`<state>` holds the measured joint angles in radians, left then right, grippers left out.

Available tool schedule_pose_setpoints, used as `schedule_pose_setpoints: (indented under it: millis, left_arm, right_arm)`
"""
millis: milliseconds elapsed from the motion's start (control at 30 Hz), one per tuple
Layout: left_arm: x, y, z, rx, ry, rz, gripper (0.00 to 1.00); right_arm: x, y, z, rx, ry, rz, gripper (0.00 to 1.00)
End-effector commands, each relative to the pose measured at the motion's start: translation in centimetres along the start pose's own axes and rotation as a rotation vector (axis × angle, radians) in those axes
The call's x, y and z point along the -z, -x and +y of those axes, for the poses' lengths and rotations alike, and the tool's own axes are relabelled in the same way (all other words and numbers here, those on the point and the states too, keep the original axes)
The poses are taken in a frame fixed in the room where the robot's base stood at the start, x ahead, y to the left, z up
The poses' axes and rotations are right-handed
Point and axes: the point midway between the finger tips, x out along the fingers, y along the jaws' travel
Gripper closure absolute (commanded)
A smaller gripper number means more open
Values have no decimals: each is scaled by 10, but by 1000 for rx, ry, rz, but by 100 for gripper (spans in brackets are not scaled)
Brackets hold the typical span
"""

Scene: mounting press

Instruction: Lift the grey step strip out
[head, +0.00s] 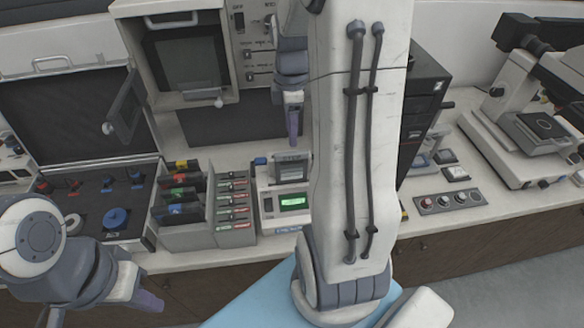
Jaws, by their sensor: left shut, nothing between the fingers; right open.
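I cannot single out the grey step strip with certainty. A grey rack with stepped slots (235,210) stands on the counter, its slots holding small pieces with red and green marks. Beside it, a grey box (195,235) holds dark cards with orange, green, red and blue marks. My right gripper (293,138) points down above a small device with a green display (290,201), apart from it; it is open, with its fingers seen nearly edge-on. My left gripper (148,300) is low at the left, in front of the counter, shut and empty.
My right arm hides part of the counter's middle. A cabinet with an open door (185,62) stands behind, an open case with knobs (85,195) at the left. A black box (425,105), a button panel (452,201) and a microscope (540,125) are at the right.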

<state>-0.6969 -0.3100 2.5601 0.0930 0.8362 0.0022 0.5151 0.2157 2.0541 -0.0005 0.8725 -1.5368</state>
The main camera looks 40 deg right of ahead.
Motion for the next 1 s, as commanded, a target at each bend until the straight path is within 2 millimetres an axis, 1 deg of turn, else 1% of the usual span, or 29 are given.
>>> schedule_pose_setpoints:
  millis: [33, 167, 267, 400, 533, 633, 833, 867, 900, 967, 1000]
  left_arm:
    - [0, 2, 0, 0, 0, 0, 100]
    - [0, 3, 0, 0, 0, 0, 100]
    - [0, 9, 1, 0, 0, 0, 100]
    - [1, 19, 1, 0, 1, 0, 100]
    - [1, 20, 2, 0, 1, 0, 100]
    - [1, 20, 2, 0, 0, 0, 100]
    - [1, 20, 1, 0, 0, 0, 100]
    - [1, 20, 1, 0, 0, 0, 100]
    - [1, 20, 1, 0, 0, 0, 100]
    - [1, 20, 1, 0, 0, 0, 100]
    - [1, 20, 1, 0, 0, 0, 100]
  right_arm:
    - [0, -6, -1, 5, 0, 0, 45]
    - [0, -15, -1, 1, -1, 0, 45]
    - [0, -23, -3, 4, -1, 0, 45]
    - [-1, -44, -6, 7, -1, 0, 45]
    - [-1, -62, -5, 4, -1, 0, 45]
    - [-1, -66, -4, 0, -1, 0, 45]
    - [0, -67, -4, -1, -1, 0, 45]
    - [0, -67, -4, -1, -1, 0, 56]
    - [0, -67, -4, -1, -1, 0, 72]
    - [0, -67, -4, -1, -1, 0, 95]
    - [0, -67, -4, -1, -1, 0, 100]
